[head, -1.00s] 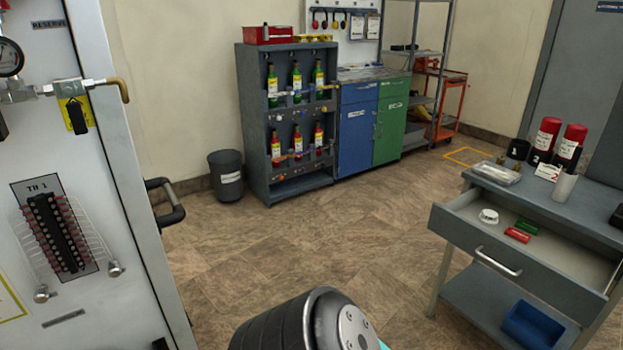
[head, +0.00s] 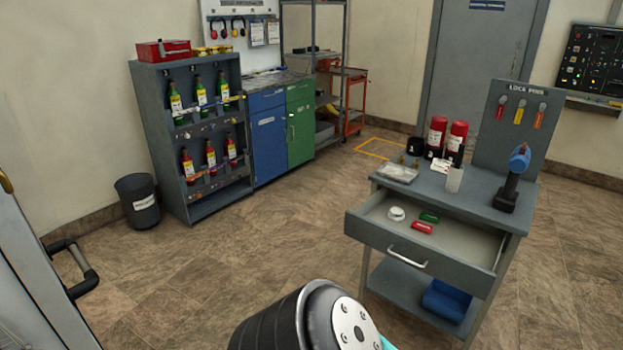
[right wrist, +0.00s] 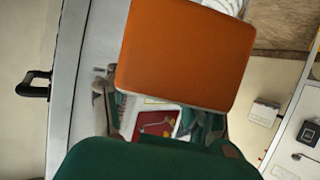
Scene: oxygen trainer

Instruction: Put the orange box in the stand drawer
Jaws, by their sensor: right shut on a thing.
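The orange box (right wrist: 185,55) fills the upper middle of the right wrist view. My right gripper (right wrist: 160,125) is shut on it; the box hides part of the fingers. The grey stand (head: 468,200) is at the right of the head view, and its drawer (head: 385,243) is pulled open. In the drawer lie a white round item (head: 397,214), a green item (head: 429,217) and a red item (head: 422,227), with bare floor around them. The orange box does not show in the head view. My left gripper is in neither view.
A blue bin (head: 446,300) sits on the lower shelf. Open floor lies left of the stand; a bottle rack (head: 160,130) stands behind.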

